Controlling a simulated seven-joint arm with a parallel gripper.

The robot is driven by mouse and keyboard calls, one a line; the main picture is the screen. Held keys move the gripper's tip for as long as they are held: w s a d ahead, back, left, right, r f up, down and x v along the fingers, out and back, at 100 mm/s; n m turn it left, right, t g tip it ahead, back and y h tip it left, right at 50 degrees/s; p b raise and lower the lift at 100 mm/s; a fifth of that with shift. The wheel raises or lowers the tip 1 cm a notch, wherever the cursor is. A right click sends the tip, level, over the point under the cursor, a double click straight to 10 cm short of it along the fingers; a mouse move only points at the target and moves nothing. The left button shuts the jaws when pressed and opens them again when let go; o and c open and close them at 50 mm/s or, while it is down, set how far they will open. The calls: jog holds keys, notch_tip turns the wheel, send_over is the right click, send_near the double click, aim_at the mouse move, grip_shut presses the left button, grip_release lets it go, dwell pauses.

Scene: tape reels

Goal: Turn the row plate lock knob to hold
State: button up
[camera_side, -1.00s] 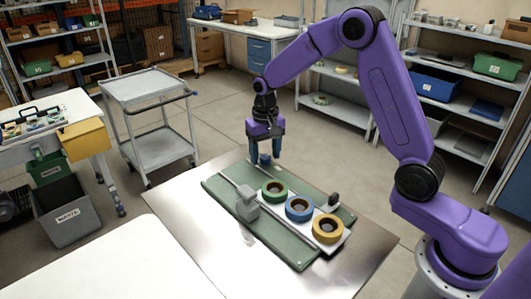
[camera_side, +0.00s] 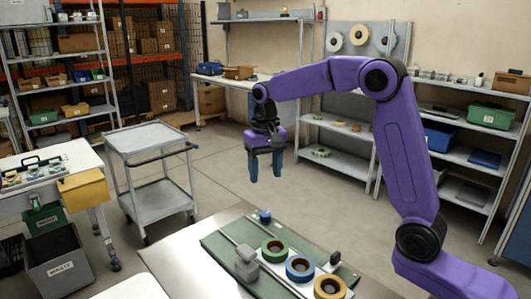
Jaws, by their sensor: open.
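A small blue knob-like part (camera_side: 265,216) stands at the far end of the green board (camera_side: 222,246). A small black part (camera_side: 335,258) stands at the right of the reels. I cannot tell which is the row plate lock knob, or read any hold mark. A green reel (camera_side: 275,250), a blue reel (camera_side: 300,268) and a yellow reel (camera_side: 329,287) sit in a row on a pale plate (camera_side: 350,293). My gripper (camera_side: 265,180), with blue fingers, points down, open and empty, clearly above the blue part and apart from it.
A grey block (camera_side: 246,264) stands on a rail left of the reels. The metal table (camera_side: 180,258) is bare around the board. A grey cart (camera_side: 150,138) and a waste bin (camera_side: 60,262) stand off to the left.

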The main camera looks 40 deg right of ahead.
notch_tip(320, 180, up, 5)
dwell(0.3)
dwell(0.4)
jog(key=s+a+f+n, duration=0.2)
jog(key=s+a+n, duration=0.15)
jog(key=s, duration=0.45)
jog(key=s+a+f+n, duration=0.25)
jog(key=s+n, duration=0.25)
jog(key=s, duration=0.4)
jog(key=s+d+f+n, duration=0.2)
jog(key=s+f+n, duration=0.1)
jog(key=s, duration=0.6)
jog(key=s+d+f+n, duration=0.2)
jog(key=s+f+n, duration=0.1)
jog(key=s, duration=0.6)
jog(key=shift+n, duration=0.75)
